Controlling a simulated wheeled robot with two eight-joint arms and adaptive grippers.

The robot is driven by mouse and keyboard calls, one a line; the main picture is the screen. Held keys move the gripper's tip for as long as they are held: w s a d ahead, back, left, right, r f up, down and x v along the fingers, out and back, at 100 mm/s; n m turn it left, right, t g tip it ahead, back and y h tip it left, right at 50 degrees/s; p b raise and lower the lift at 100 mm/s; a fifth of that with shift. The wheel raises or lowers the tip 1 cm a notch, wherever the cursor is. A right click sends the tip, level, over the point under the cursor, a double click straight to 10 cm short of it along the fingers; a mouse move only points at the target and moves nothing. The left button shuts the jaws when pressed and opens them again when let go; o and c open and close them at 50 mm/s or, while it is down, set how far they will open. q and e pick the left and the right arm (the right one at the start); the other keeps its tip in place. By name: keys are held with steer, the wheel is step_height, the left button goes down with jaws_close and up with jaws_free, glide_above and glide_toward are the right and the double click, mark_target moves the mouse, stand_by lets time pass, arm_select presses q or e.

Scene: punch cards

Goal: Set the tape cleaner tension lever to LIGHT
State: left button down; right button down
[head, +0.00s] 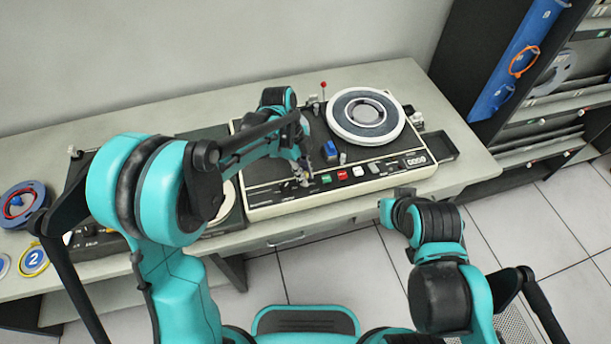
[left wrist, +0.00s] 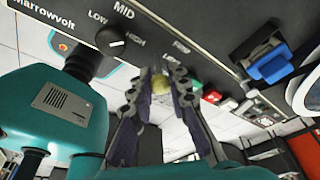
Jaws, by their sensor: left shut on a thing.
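The tape cleaner (head: 268,211) is a cream-edged, black-topped machine on the bench. In the left wrist view, the tension lever's pale yellow ball knob (left wrist: 160,83) sits between the fingertips of my left gripper (left wrist: 159,82), which is shut on it. Beside it, the panel reads FIRM, with a partly covered label starting LIGH nearer the fingers. The lever's stem and exact setting are hidden. In the head view, my left gripper (head: 301,179) reaches down to the machine's front left. My right gripper (head: 387,209) is off the bench's front edge; its jaws are unclear.
A rotary knob (left wrist: 111,41) marked LOW, MID, HIGH is close to my left fingers. A blue block (head: 330,151) and red and green buttons (head: 342,175) lie just right. A reel (head: 365,116) sits behind.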

arm_select(q)
steer(key=c, duration=1.4)
jaws_free()
steer(key=shift+c, duration=0.2)
steer(key=v, duration=1.2)
